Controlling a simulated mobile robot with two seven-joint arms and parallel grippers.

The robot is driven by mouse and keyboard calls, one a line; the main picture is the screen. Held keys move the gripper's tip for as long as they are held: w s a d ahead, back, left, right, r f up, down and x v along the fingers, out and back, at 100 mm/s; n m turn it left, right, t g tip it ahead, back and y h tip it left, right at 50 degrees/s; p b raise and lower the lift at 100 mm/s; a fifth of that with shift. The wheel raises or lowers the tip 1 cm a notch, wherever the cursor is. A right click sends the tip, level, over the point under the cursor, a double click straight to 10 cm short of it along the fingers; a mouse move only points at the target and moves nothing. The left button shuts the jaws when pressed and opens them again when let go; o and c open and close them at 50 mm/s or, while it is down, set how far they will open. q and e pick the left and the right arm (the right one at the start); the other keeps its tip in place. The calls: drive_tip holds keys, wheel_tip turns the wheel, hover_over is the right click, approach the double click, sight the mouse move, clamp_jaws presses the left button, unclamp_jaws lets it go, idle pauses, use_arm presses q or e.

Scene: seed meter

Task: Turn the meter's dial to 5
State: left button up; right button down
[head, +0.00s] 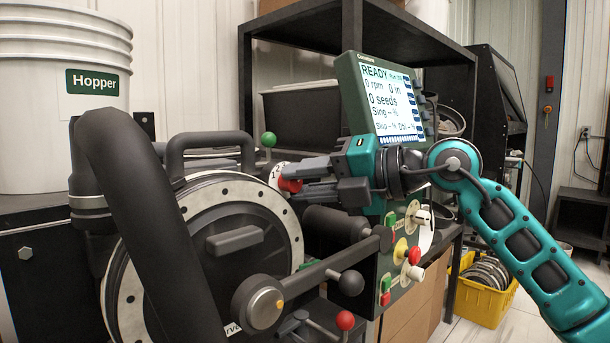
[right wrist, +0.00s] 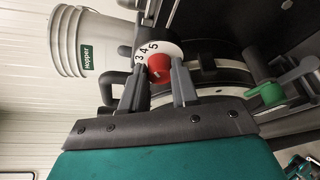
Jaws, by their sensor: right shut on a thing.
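The meter's dial (head: 276,174) is a white disc with black numbers and a red knob (head: 291,186) at its centre. It sits at the upper right of the round seed meter (head: 190,204). In the right wrist view, the dial (right wrist: 170,48) shows 3, 4 and 5 on its upper face. My right gripper (head: 288,180) reaches in from the right and is shut on the red knob, with one finger on each side of it in the right wrist view (right wrist: 159,69). Which number the knob points to is too small to tell. My left gripper is not in view.
A green-ball lever (head: 268,140) stands just behind the dial. A thick black hose (head: 150,220) crosses the front left. The control panel's screen (head: 390,98) reads READY, 0 rpm. A black-ball crank handle (head: 350,283) and a red-ball lever (head: 345,320) are below.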

drive_tip(key=shift+m+y+p, duration=0.4)
drive_tip(key=shift+m+p, duration=0.05)
drive_tip(key=shift+m, duration=0.45)
drive_tip(key=shift+f, duration=0.1)
drive_tip(key=c, duration=1.1)
unclamp_jaws()
drive_tip(key=shift+d, duration=0.1)
drive_tip(key=v, duration=1.3)
